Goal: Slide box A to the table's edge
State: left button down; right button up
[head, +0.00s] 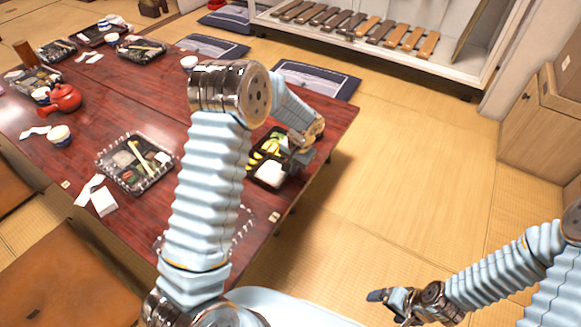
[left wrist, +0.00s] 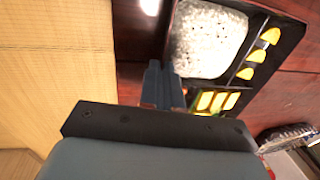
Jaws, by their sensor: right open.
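Box A is most likely the black lunch box (head: 268,172), with white rice, yellow pieces and greens, near the right edge of the dark red table; its label does not show. In the left wrist view, the box (left wrist: 250,68) lies just beyond my left fingers. My left gripper (head: 297,150) is at the box's right side, with its fingers (left wrist: 163,85) close together on the rim. The fingers hide that part of the rim. My right gripper (head: 383,297) is open and empty, low over the floor, away from the table.
The red table (head: 325,118) has bare wood between the box and its right edge. A clear tray of food (head: 137,162), a white napkin (head: 104,201), cups and a red teapot (head: 64,99) stand further left. Floor cushions (head: 318,79) lie behind the table. The tatami at right is clear.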

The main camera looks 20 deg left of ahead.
pick_arm(q)
jog(key=shift+s+d+f, duration=0.15)
jog(key=shift+d, duration=0.35)
pick_arm(e)
jog(key=shift+s+d+f, duration=0.1)
jog(key=shift+d, duration=0.25)
pick_arm(q)
jog(key=c, duration=1.8)
grip_release()
jog(key=o, duration=0.5)
jog(key=shift+o, duration=0.2)
jog(key=shift+a, duration=0.1)
jog(key=shift+r, duration=0.45)
notch_tip(320, 180, up, 13)
jog(key=d+p, duration=0.1)
jog(key=d, duration=0.1)
jog(key=shift+d, duration=0.25)
pick_arm(e)
jog(key=shift+a+r, duration=0.2)
jog(key=shift+r, duration=0.4)
pick_arm(q)
jog(key=shift+s+f, duration=0.1)
